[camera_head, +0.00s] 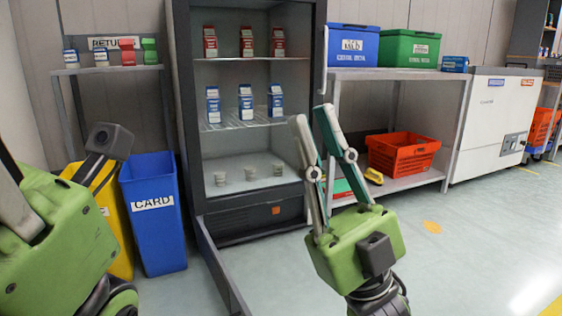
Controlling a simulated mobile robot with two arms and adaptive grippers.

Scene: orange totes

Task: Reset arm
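My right gripper (311,115) is raised in front of the open fridge's right side and the shelf rack. My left arm's green body (62,245) fills the lower left. Its fingertips are cut off or hidden, so I cannot tell whether the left gripper is open or shut.
The open fridge (182,95) holds red and blue cartons and small cups. A blue CARD bin (155,230) and a yellow bin stand left. The metal rack (455,125) holds blue, green and orange totes. A white cabinet (490,125) stands right. Floor at lower right is clear.

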